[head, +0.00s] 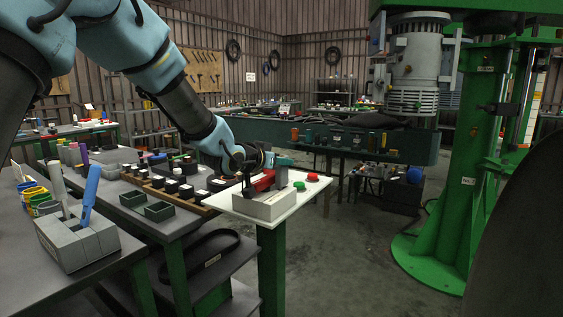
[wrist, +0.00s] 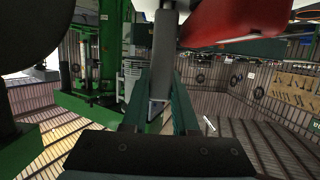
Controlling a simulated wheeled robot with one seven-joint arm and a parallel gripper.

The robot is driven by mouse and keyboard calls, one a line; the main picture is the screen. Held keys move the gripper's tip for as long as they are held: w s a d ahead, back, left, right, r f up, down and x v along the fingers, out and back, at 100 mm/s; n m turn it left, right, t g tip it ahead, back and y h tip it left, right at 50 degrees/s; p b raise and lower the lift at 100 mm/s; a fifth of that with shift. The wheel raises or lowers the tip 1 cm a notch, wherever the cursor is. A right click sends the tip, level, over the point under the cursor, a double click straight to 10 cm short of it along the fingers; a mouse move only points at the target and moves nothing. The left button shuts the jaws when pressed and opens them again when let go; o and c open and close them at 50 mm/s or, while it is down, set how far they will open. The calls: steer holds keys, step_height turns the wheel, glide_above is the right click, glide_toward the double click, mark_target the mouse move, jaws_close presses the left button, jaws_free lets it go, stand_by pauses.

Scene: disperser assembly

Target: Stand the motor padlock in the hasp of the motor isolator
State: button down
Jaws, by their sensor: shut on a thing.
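My gripper (head: 283,161) is at the raised stand in the head view, over a pale grey box with a red part (head: 262,181) and a dark upright part (head: 248,178) on top; this looks like the motor isolator (head: 266,205). In the wrist view my gripper's dark green fingers (wrist: 164,88) are closed around a grey upright bar (wrist: 165,50), seemingly part of the motor padlock. A large red body (wrist: 236,22) shows at upper right of that view, close to the fingers. The hasp cannot be made out, nor whether the padlock touches it.

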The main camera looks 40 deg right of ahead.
steer(key=shift+f+b, duration=0.3)
steer(key=shift+f, duration=0.2)
steer(key=c, duration=0.6)
jaws_free()
steer(key=shift+a, duration=0.1)
steer(key=b+v, duration=0.1)
steer(key=v, duration=0.9)
steer(key=shift+a+r, duration=0.2)
steer(key=shift+a, duration=0.05)
